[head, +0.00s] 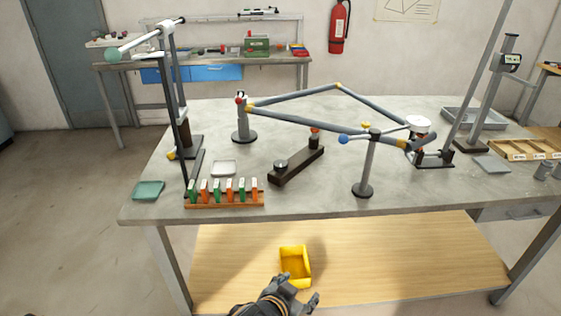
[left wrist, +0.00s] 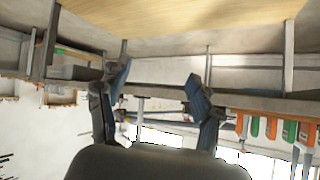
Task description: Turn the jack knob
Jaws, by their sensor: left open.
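A bicycle-like tube frame (head: 300,97) is held in stands on the grey workbench (head: 330,210). A red ball knob (head: 239,100) is on the left post stand. A dark bar with a red-topped post (head: 315,131) lies mid-bench. I cannot tell which of these is the jack knob. My left gripper (head: 299,288) is open and empty, low in front of the bench, well away from the knobs. Its open fingers show in the left wrist view (left wrist: 158,88). My right gripper is not in view.
A rack of green, white and orange pieces (head: 225,200) stands at the front left edge. A yellow bin (head: 307,268) is on the wooden lower shelf (head: 420,260).

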